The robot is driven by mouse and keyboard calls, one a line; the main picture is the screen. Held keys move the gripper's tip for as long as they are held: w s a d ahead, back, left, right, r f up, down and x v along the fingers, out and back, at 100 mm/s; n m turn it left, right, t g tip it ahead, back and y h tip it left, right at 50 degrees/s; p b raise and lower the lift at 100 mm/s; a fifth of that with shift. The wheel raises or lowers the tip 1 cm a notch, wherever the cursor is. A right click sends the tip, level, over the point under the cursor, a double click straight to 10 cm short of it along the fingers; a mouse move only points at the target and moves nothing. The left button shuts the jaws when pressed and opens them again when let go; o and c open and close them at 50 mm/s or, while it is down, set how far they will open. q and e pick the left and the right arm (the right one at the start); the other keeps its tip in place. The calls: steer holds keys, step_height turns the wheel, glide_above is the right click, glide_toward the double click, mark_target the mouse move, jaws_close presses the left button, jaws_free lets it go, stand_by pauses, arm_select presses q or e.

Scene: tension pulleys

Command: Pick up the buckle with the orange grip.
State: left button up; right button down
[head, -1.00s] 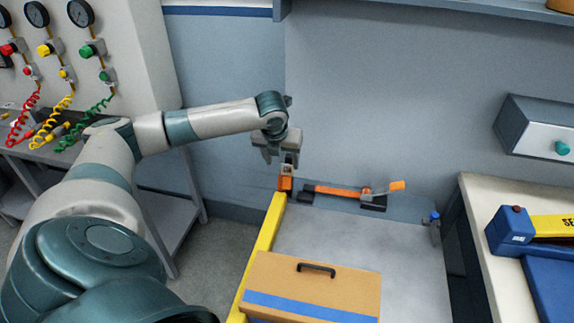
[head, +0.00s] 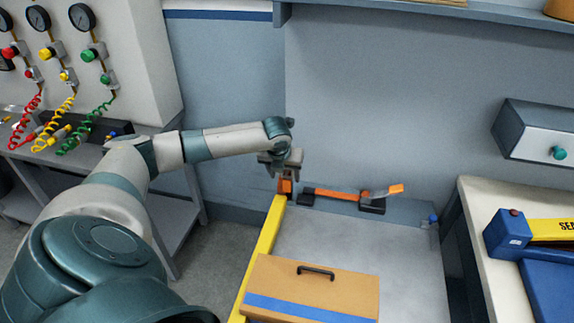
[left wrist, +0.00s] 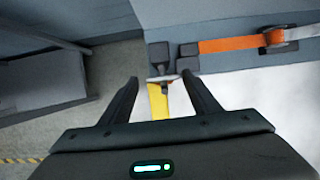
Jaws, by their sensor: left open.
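A dark buckle (head: 372,205) with an orange-tipped lever (head: 396,189) sits at the right end of an orange strap (head: 338,194) along the cart's back edge. Part of a buckle on the strap also shows in the left wrist view (left wrist: 276,39), at the upper right. A small orange piece (head: 286,187) stands at the far end of the yellow rail (head: 268,228). My left gripper (head: 284,174) is open, pointing down just over that piece. In the left wrist view, its fingers (left wrist: 160,84) stand either side of the rail's end, left of the strap. Any contact is unclear.
A cardboard case (head: 312,287) with a black handle lies on the cart's front part. The grey cart top (head: 390,250) behind it is mostly clear. A wall stands close behind the strap. A bench (head: 478,215) with blue equipment is at right.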

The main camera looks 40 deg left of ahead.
mark_target(287, 176)
arm_select(q)
steer(key=x, duration=0.2)
steer(key=p+x, duration=0.1)
steer(key=x, duration=0.2)
steer(key=shift+w+d+r, duration=0.15)
steer(key=shift+w, duration=0.15)
arm_select(e)
steer(key=shift+s+d+r+g, duration=0.2)
steer(key=shift+s+r, duration=0.1)
steer(key=shift+s, duration=0.25)
steer(key=shift+s+d+r+g, duration=0.15)
steer(key=shift+s+r, duration=0.1)
steer(key=shift+s, duration=0.25)
arm_select(q)
steer(key=c, duration=1.1)
